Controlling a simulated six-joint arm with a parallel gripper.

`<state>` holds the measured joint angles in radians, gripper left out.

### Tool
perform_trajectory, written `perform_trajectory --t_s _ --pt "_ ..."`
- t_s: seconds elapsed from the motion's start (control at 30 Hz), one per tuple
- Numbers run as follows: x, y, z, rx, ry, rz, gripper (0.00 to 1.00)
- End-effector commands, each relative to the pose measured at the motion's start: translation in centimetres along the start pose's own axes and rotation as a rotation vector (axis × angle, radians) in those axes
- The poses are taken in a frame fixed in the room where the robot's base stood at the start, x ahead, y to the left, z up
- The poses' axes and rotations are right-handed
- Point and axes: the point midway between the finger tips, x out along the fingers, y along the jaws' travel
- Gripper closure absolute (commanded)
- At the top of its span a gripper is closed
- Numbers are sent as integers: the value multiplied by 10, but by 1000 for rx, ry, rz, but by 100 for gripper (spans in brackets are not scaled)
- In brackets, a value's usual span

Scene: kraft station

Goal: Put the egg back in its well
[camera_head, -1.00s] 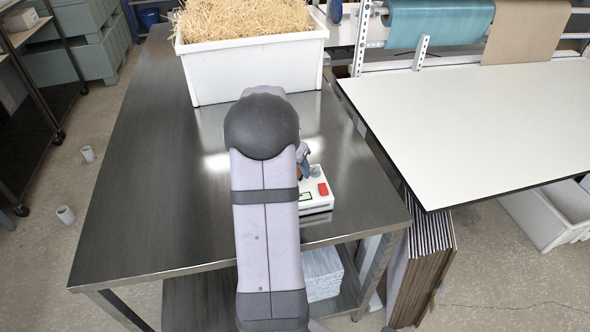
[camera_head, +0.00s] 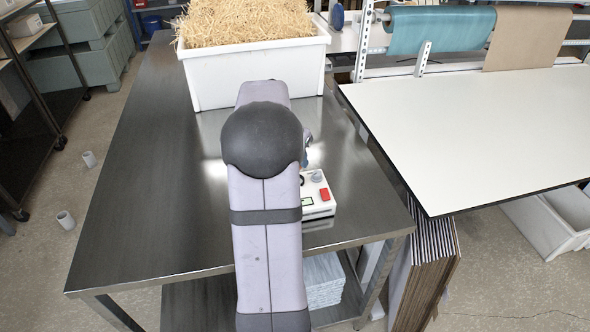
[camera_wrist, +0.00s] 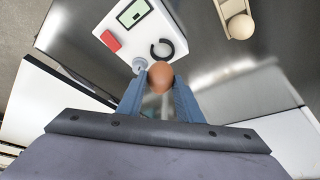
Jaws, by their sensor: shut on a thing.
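A brown egg (camera_wrist: 160,76) is held between the two blue fingertips of my gripper (camera_wrist: 160,82) in the wrist view. It appears above the steel table, just beside a white device (camera_wrist: 140,36). The device has a small screen, a red button, a grey knob and a black C-shaped ring (camera_wrist: 162,48) that looks empty. A wooden holder (camera_wrist: 228,8) with a pale round thing (camera_wrist: 241,26) at its end lies at the top right; I cannot tell whether that is an egg or a well. In the head view my arm hides the egg and most of the gripper.
A white bin of straw (camera_head: 255,75) stands at the back of the steel table (camera_head: 150,190). The white device (camera_head: 318,197) sits near the table's right front. A white-topped bench (camera_head: 470,120) adjoins on the right. The table's left side is clear.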

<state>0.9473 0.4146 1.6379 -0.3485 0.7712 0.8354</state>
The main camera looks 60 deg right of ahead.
Motion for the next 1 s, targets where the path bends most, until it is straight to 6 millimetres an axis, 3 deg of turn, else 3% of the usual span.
perform_trajectory --t_s 0.3,0.53,0.67,0.83,1.0 --pt "-37 0 -17 1 3 -1 80" --pt "-46 -2 -19 -4 1 -3 80" --pt "-56 -13 -17 -25 0 -12 80" --pt "-78 -40 -2 -89 -2 -37 80" --pt "-74 -47 40 -149 -4 -61 80"
